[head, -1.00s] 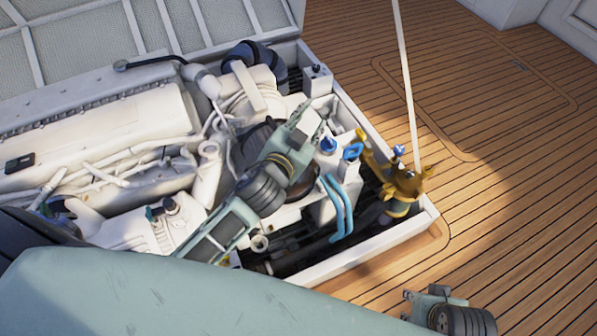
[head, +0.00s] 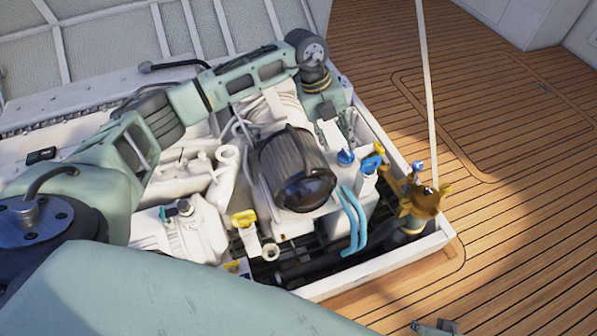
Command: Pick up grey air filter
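The grey air filter (head: 290,160) is a dark ribbed cylinder with a handle-like band over it. It sits in the engine hatch, near the middle of the head view, and now shows almost whole. My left gripper (head: 339,138) hangs at the end of the arm that arches over the engine from the left. It points down, just right of the filter's upper end and apart from it in the picture. Its fingers look spread, with nothing seen between them.
Blue hoses (head: 354,222), a blue cap (head: 346,157) and a brass fitting (head: 423,203) lie right of the filter. A yellow handle (head: 243,218) is to its left. The white hatch rim (head: 385,262) borders the wooden deck (head: 500,230), which is clear. A pale pole (head: 428,95) rises by the fitting.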

